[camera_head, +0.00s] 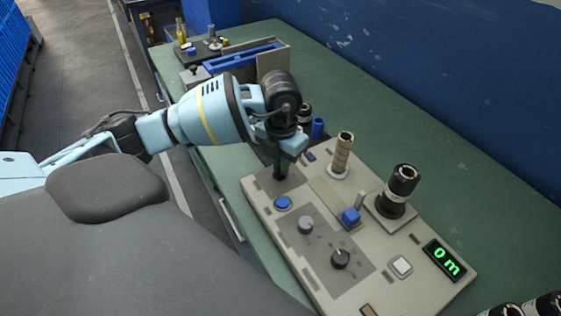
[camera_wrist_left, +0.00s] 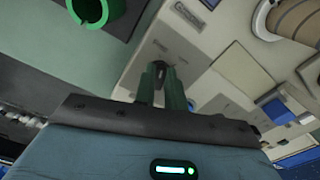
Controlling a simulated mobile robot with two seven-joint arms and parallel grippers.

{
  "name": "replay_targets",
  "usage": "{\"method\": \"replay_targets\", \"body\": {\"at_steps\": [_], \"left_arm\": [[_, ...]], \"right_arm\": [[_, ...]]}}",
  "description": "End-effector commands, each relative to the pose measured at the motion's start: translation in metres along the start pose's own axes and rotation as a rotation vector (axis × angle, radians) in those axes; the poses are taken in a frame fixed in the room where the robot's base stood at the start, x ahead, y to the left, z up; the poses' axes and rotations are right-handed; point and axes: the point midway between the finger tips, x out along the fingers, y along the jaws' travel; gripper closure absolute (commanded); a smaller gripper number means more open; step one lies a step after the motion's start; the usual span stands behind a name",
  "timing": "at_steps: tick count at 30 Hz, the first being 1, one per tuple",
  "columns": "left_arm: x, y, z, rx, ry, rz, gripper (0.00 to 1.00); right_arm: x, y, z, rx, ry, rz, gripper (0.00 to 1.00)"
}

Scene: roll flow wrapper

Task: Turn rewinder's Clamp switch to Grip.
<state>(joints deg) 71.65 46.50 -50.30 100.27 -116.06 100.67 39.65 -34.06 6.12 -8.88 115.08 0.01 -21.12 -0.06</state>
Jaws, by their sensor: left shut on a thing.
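The rewinder (camera_head: 368,296) is a beige control panel on the green table, with a blue button, two round knobs, a spindle and a display reading "0 m". My left gripper (camera_head: 280,174) points down at its far left corner, over a grey patch. In the left wrist view my left gripper (camera_wrist_left: 162,88) has its green fingers closed around a small dark switch knob (camera_wrist_left: 159,72) on the panel. The gripper hides most of the switch, and I cannot read its label or setting. My right gripper is not in view.
Close to the gripper are the blue button (camera_head: 283,203), the grey knob (camera_head: 306,224) and the dark knob (camera_head: 340,258). A beige roll (camera_head: 341,157) and a black spindle (camera_head: 400,187) stand upright to the right. Bare green tabletop (camera_head: 390,130) lies behind.

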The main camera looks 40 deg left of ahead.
Motion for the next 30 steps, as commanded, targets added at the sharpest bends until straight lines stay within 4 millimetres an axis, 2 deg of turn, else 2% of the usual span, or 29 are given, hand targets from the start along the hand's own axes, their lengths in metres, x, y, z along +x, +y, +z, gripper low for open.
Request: {"method": "replay_targets", "body": {"at_steps": [18,30], "left_arm": [[0.0004,-0.0035,-0.001,0.565,0.001,0.0,1.0],[0.0001,-0.0048,-0.0022,0.822,0.001,0.0,1.0]], "right_arm": [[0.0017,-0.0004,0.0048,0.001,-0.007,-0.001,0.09],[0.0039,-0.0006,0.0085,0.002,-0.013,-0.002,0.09]]}}
